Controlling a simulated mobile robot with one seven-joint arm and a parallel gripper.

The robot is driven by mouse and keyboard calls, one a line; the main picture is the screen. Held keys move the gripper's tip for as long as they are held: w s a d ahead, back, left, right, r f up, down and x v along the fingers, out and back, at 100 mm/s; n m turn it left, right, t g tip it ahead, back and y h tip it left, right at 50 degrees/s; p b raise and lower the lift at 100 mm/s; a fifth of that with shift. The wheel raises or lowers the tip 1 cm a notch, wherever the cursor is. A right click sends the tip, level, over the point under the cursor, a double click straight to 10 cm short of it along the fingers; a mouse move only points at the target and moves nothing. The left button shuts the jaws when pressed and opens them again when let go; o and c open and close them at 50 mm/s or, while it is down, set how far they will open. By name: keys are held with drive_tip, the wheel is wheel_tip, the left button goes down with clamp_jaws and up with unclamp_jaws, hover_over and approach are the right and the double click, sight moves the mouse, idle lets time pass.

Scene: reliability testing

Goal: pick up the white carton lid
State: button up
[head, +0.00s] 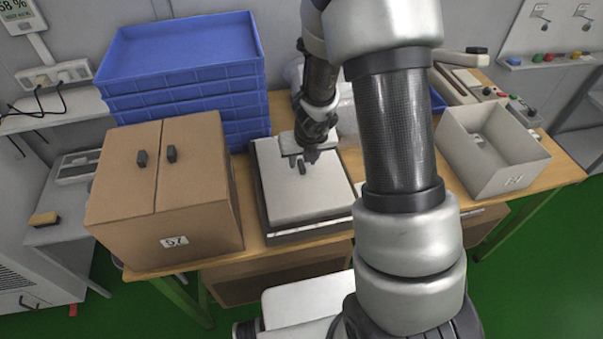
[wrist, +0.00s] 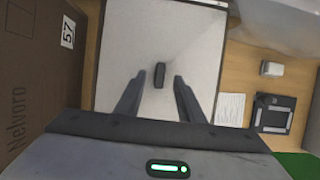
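The white carton lid (head: 318,195) lies flat on a low grey-sided carton at the middle of the bench. It fills the middle of the wrist view (wrist: 155,35). A small dark handle (wrist: 159,75) stands at the lid's centre. My gripper (head: 304,164) is over the lid, pointing down. In the wrist view its two fingers (wrist: 158,92) are spread, one to each side of the handle, with clear gaps and nothing held. How high the fingertips are above the lid, I cannot tell.
A closed brown cardboard box (head: 165,190) stands close on the left. Stacked blue crates (head: 182,60) are behind it. An open grey bin (head: 492,150) sits at the right. A small dark device (wrist: 275,115) and a paper (wrist: 230,108) lie right of the lid in the wrist view.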

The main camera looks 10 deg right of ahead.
drive_tip(key=b+x, duration=0.1)
drive_tip(key=x, duration=0.1)
drive_tip(key=shift+w+f, duration=0.15)
drive_tip(key=shift+f, duration=0.05)
drive_tip(key=shift+r, duration=0.1)
clamp_jaws()
